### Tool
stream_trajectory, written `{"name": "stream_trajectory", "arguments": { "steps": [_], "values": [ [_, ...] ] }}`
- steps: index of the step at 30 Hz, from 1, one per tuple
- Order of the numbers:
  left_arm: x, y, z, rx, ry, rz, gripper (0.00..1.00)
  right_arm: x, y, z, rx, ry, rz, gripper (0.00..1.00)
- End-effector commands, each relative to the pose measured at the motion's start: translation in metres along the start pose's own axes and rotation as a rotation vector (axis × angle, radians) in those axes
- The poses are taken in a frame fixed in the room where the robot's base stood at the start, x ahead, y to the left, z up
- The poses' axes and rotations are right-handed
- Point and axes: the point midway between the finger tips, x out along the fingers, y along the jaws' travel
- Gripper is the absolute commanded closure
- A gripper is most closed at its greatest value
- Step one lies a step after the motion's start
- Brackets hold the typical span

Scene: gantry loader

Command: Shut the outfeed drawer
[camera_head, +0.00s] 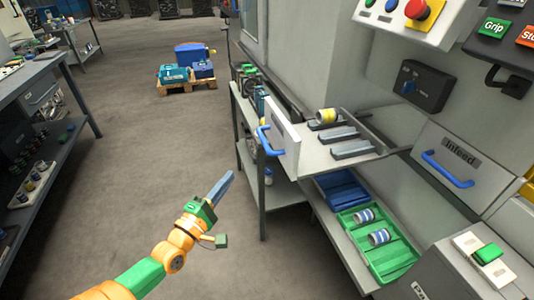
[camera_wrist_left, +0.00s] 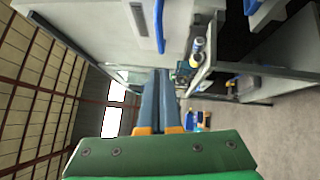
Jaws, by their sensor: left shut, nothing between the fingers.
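The outfeed drawer stands pulled out from the machine in the head view, with a pale front panel (camera_head: 285,132) and a blue handle (camera_head: 266,141). In the left wrist view, my closed fingers (camera_wrist_left: 158,73) point toward a pale surface with a blue handle (camera_wrist_left: 158,27), which looks like the drawer front. My right gripper is out of view.
A closed drawer labelled Infeed (camera_head: 464,160) is at the right. A green tray (camera_head: 394,263) with blue-banded cans lies on the shelf below the open drawer. A workbench (camera_head: 48,62) is at the left. The floor between is clear, with a loaded pallet (camera_head: 187,87) farther back.

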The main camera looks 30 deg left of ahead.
Motion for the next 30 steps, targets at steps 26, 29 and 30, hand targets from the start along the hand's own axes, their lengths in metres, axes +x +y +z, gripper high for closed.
{"name": "stream_trajectory", "arguments": {
  "steps": [26,29,30],
  "values": [
    [0.107,-0.002,0.028,0.004,0.001,-0.005,1.0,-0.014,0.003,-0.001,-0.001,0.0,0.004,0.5],
    [0.107,-0.002,0.028,0.004,0.001,-0.004,1.0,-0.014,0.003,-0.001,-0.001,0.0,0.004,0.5],
    [0.107,-0.002,0.028,0.004,0.001,-0.004,1.0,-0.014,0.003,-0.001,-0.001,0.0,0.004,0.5]
  ]
}}
